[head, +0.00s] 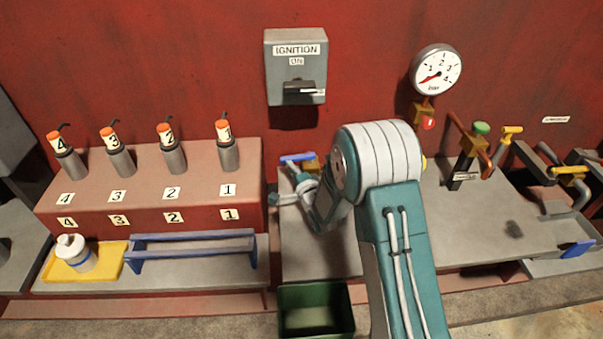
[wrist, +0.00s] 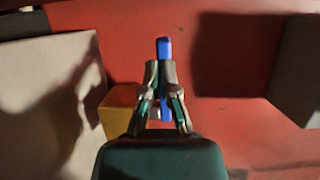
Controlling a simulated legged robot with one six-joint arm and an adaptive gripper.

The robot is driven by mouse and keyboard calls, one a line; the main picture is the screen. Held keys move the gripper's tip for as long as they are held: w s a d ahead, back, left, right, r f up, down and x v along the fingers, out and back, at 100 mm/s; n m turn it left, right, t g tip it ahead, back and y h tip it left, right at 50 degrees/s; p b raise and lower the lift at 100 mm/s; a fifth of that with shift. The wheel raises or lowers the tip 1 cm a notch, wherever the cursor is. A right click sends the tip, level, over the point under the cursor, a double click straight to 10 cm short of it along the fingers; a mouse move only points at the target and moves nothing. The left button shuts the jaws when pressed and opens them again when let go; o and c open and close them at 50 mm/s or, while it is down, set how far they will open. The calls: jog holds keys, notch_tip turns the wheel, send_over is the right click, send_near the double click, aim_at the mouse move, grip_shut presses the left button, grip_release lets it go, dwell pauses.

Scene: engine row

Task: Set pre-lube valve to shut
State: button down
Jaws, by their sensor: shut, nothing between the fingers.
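A small valve with a blue handle (head: 297,157) and a brass body (head: 312,166) stands at the back left of the middle grey bench. I see no readable label on it. My gripper (head: 297,172) is close in front of it, and my arm hides part of the valve. In the wrist view, the blue handle (wrist: 163,48) runs upright in line with my fingertips (wrist: 161,72), and more blue shows between the fingers. My gripper is shut with nothing held. I cannot tell whether it touches the handle. A brass-coloured block (wrist: 121,108) is left of the fingers.
A pressure gauge (head: 436,70) and an ignition box (head: 296,66) reading ON are on the red wall. Valves with yellow handles (head: 511,130) and a green knob (head: 481,127) stand right. Several injectors (head: 228,154) stand left. A green bin (head: 316,310) sits below the bench.

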jog(key=shift+w, duration=0.3)
jog(key=shift+w+a, duration=0.1)
jog(key=shift+w+a+r, duration=0.1)
jog(key=shift+a, duration=0.05)
dwell(0.4)
